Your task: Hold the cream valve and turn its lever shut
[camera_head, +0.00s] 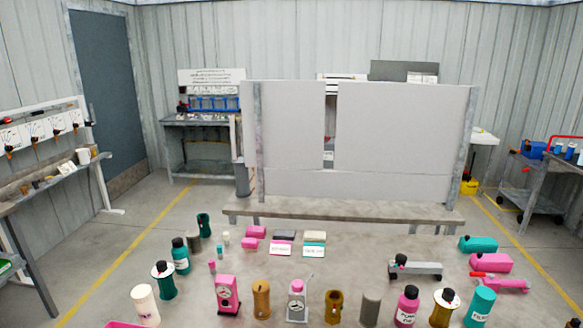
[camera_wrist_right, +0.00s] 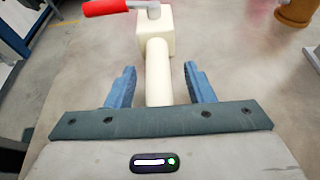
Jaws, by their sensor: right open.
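The cream valve (camera_wrist_right: 158,62) shows in the right wrist view, with a square block body at the top and a round pipe running down from it. Its red lever (camera_wrist_right: 106,7) lies across the top of the body and points left, joined by a grey metal end. My right gripper (camera_wrist_right: 159,84) is open. Its two blue fingers stand on either side of the cream pipe with visible gaps, so it is around the pipe without gripping it. The near end of the pipe is hidden behind the gripper's palm. Neither gripper shows in the head view, and I cannot pick out the cream valve there.
An orange-brown part (camera_wrist_right: 297,13) stands right of the valve in the wrist view. In the head view, the table (camera_head: 225,262) carries several bottles and pump parts, including a pink pump (camera_head: 227,294) and a pink valve (camera_head: 490,262). A grey panel (camera_head: 405,130) stands behind.

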